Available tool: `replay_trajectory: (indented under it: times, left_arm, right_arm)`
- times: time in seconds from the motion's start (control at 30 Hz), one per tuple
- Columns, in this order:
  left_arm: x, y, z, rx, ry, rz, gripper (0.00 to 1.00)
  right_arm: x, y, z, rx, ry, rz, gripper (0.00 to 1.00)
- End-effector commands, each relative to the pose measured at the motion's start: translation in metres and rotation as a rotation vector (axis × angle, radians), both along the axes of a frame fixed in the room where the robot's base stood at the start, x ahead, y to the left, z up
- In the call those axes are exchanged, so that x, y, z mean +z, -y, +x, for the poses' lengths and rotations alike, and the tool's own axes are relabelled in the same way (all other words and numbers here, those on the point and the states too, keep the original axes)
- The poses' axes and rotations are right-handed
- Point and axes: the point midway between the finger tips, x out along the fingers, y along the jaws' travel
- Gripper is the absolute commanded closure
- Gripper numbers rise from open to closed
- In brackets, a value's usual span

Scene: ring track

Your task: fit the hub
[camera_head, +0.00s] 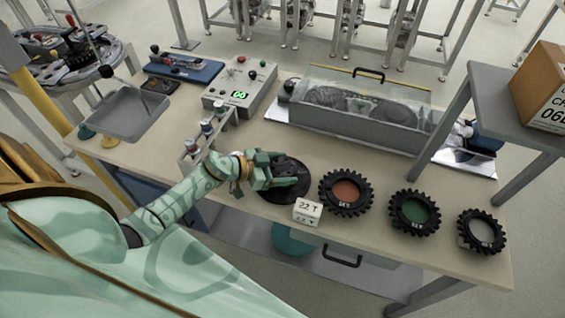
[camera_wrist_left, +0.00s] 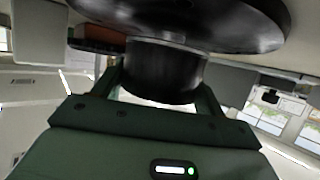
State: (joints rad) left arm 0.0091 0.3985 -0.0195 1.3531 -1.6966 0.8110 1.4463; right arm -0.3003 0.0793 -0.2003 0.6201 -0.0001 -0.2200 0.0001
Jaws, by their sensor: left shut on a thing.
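My left gripper (camera_head: 283,177) is at the front edge area of the workbench. It is shut on a black round hub (camera_head: 290,197) with a broad flange. In the left wrist view the hub's dark cylinder (camera_wrist_left: 165,70) sits between my fingers, with the wide disc above it in the picture. My fingers hide part of the hub in the head view, and I cannot tell whether it touches the bench. Three black toothed rings lie to its right, with a red centre (camera_head: 345,192), a green centre (camera_head: 413,213) and a grey centre (camera_head: 482,232). My right gripper is not in view.
A white card reading "22 T" (camera_head: 307,211) stands close by the hub. A rack with small knobbed items (camera_head: 205,140) is left of it. Behind are a grey control box (camera_head: 240,87) and a long clear-covered case (camera_head: 360,105). A grey shelf (camera_head: 500,95) stands at right.

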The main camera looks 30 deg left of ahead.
Motion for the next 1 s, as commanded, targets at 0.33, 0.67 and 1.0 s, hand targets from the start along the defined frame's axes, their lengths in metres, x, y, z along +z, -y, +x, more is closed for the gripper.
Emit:
replay_trajectory:
  times: [0.33,0.67,1.0]
  left_arm:
    - [-0.0073,0.0001,0.0008,0.000,0.002,-0.003,0.71]
    - [-0.0084,0.0002,0.0004,0.000,0.002,-0.001,0.03]
    - [-0.0068,-0.0035,-0.0046,0.000,-0.002,0.001,0.03]
  right_arm:
    - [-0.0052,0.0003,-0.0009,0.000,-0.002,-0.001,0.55]
    - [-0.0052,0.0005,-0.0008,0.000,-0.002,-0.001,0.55]
    - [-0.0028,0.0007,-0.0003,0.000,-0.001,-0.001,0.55]
